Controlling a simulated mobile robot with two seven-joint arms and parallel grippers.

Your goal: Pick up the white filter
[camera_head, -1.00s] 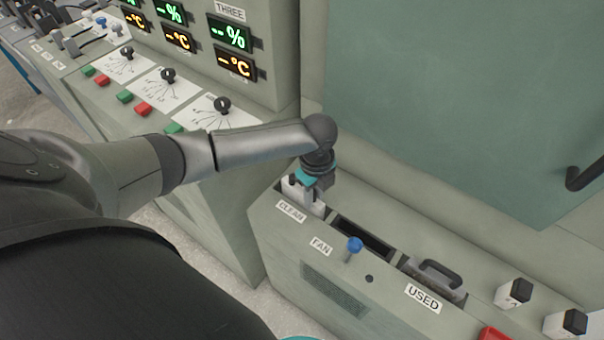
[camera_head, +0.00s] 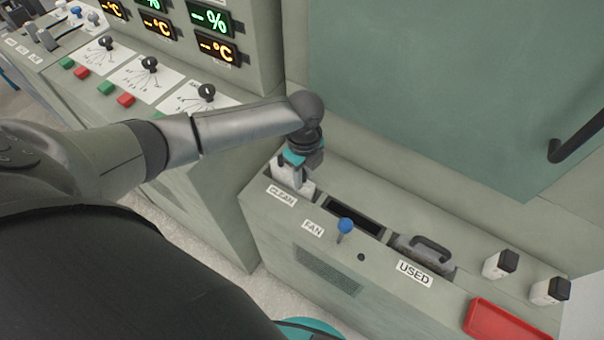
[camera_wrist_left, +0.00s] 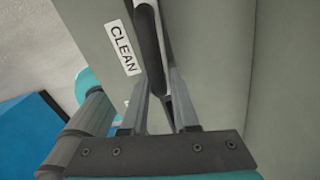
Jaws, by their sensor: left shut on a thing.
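The white filter (camera_head: 307,187) is at the slot labelled CLEAN, at the left end of the low grey cabinet. Only its pale top part shows in the head view, and the gripper hides some of it. My left gripper (camera_head: 293,176) points down over this slot and is shut on the filter. In the left wrist view, the two fingers of my left gripper (camera_wrist_left: 158,108) stand beside the CLEAN label and the narrow slot. How far the filter is out of the slot is hard to tell. My right gripper is not in view.
A dark open slot (camera_head: 355,214) lies in the middle, with a blue-knobbed FAN lever (camera_head: 346,227) in front. A grey filter with a black handle (camera_head: 430,249) sits in the USED slot. A red tray (camera_head: 500,322) is at lower right. A green panel (camera_head: 440,90) rises behind.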

